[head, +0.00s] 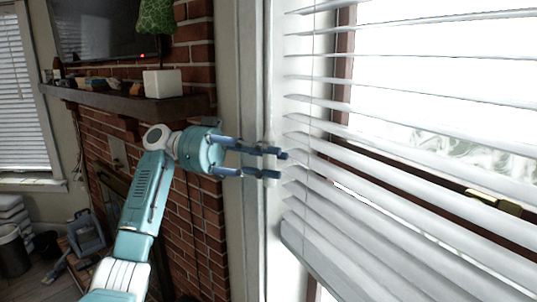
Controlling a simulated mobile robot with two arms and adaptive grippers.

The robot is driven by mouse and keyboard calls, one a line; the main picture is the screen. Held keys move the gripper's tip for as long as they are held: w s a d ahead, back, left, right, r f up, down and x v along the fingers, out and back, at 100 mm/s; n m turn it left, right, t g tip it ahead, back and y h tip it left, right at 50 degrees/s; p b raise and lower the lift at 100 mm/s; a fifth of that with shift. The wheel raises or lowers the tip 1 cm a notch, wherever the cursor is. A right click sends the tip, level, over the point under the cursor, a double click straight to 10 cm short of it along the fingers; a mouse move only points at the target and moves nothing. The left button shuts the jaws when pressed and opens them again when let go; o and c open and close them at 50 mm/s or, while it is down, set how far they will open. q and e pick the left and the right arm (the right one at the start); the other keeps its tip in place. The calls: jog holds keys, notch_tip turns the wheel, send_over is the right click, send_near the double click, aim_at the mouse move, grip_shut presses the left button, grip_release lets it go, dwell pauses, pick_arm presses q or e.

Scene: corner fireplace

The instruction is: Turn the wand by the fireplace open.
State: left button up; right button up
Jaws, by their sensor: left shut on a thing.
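My left gripper (268,163) reaches in from the left, in front of the window's left edge. Its two blue fingers are shut on the thin pale wand (269,142), which hangs upright beside the blinds. Part of the wand is hidden behind the fingers. The white blinds (400,190) hang to the right of the gripper, with their slats tilted and gaps showing bright light between them. My right gripper is not in view.
The brick fireplace (190,215) stands behind my left arm. Its dark mantel (125,104) carries a white pot (163,83) with a green plant, close above the arm. A bin (12,250) and a blue item (86,233) are on the floor at far left.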

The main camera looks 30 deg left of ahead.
pick_arm(q)
jog(key=shift+f+g, duration=0.1)
jog(key=shift+g, duration=0.2)
jog(key=o, duration=1.2)
jog(key=shift+a, duration=0.1)
jog(key=a, duration=0.4)
jog(key=s+a, duration=0.1)
jog(key=a, duration=0.2)
jog(key=shift+s+a, duration=0.1)
